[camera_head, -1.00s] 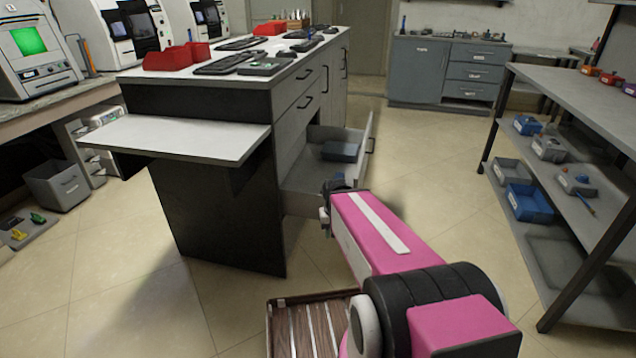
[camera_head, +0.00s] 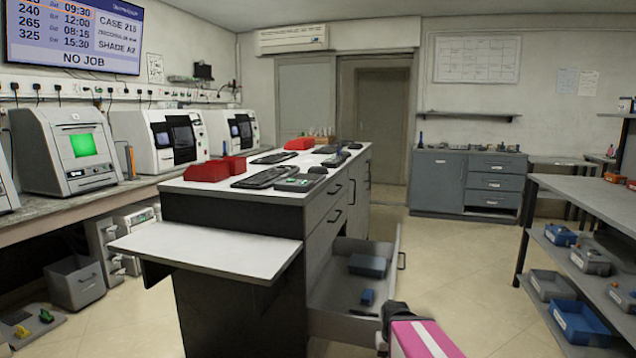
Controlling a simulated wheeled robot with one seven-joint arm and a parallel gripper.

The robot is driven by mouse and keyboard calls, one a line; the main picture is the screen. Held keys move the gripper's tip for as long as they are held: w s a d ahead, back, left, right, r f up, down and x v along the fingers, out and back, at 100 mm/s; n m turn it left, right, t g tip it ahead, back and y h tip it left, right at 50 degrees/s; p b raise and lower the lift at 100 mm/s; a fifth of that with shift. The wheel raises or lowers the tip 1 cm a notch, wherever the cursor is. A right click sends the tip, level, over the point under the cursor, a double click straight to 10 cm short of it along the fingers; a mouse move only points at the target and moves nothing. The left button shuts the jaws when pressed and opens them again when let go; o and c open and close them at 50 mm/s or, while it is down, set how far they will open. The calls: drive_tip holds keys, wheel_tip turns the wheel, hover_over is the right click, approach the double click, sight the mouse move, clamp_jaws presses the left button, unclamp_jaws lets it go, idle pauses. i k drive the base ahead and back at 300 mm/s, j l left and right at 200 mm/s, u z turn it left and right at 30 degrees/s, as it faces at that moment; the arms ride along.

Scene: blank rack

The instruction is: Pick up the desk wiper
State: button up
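I cannot make out for sure which thing is the desk wiper. The open drawer (camera_head: 338,321) of the middle cabinet holds a blue-grey box (camera_head: 367,265), a small blue block (camera_head: 367,297) and a thin dark piece (camera_head: 362,312). My pink arm enters at the bottom, just right of the drawer's front. Its dark end (camera_head: 396,313) shows close to the drawer, but the fingers cannot be seen, so I cannot tell whether my gripper is open or holds anything.
The cabinet's white top (camera_head: 250,189) carries red bins (camera_head: 207,172), keyboards (camera_head: 264,177) and trays. A white side leaf (camera_head: 205,247) sticks out at its left. A shelf rack (camera_head: 590,199) with blue and grey bins stands right. Clear floor (camera_head: 455,262) lies between.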

sight(367, 297)
drive_tip(key=i+z, duration=0.5)
drive_tip(key=i+j+z, duration=0.25)
drive_tip(key=i+z, duration=0.2)
drive_tip(key=j, duration=0.15)
drive_tip(key=l, duration=0.15)
drive_tip(key=i, duration=0.05)
